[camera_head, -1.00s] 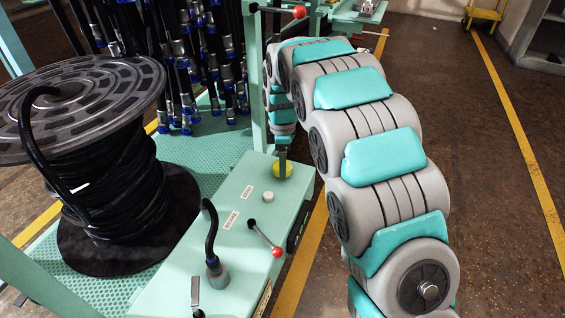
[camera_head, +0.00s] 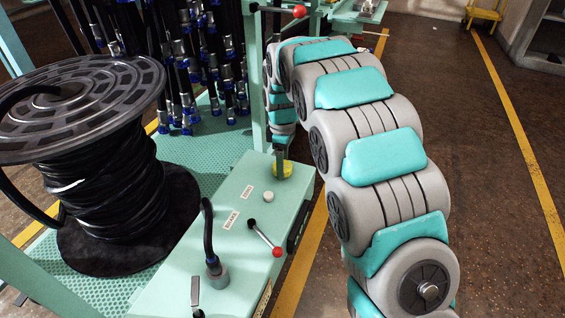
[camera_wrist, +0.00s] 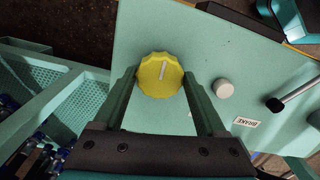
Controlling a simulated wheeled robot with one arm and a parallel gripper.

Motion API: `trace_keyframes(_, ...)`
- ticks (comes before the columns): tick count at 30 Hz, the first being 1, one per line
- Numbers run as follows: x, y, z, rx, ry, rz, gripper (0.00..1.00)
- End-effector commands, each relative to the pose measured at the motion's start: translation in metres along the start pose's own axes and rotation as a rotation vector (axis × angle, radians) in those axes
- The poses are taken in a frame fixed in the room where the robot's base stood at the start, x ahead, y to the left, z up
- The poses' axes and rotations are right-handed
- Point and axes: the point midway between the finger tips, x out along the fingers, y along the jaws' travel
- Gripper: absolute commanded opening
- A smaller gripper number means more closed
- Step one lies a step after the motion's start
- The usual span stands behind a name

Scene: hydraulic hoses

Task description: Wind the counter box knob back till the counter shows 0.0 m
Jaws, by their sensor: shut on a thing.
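The yellow scalloped knob (camera_wrist: 160,75) sits on top of the pale green counter box (camera_head: 250,185). A white line on the knob points up and slightly right in the wrist view. My gripper (camera_wrist: 160,80) points down at the knob, one finger on each side, shut on it. In the head view, my gripper (camera_head: 281,160) partly covers the knob (camera_head: 286,171). A dark panel (camera_head: 298,228) sits on the box's right side. No counter reading can be made out in either view.
A large reel (camera_head: 85,105) wound with black hose stands left of the box. A white button (camera_head: 268,196), a red-tipped lever (camera_head: 266,238) and a black hose stub (camera_head: 209,235) are on the box top. Hoses with metal fittings (camera_head: 190,75) hang behind.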

Motion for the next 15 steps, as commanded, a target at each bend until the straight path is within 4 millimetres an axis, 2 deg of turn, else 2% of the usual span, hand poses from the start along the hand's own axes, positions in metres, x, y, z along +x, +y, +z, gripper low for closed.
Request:
trace_keyframes(5,-0.0001,0.0001,0.0001,-0.002,0.000,0.000,0.18)
trace_keyframes(6,-0.0001,0.0001,0.0001,-0.002,0.000,0.000,0.76)
trace_keyframes(12,-0.0001,0.0001,0.0001,-0.003,0.000,0.000,0.99)
trace_keyframes(15,-0.0001,0.0001,0.0001,-0.003,0.000,0.000,1.00)
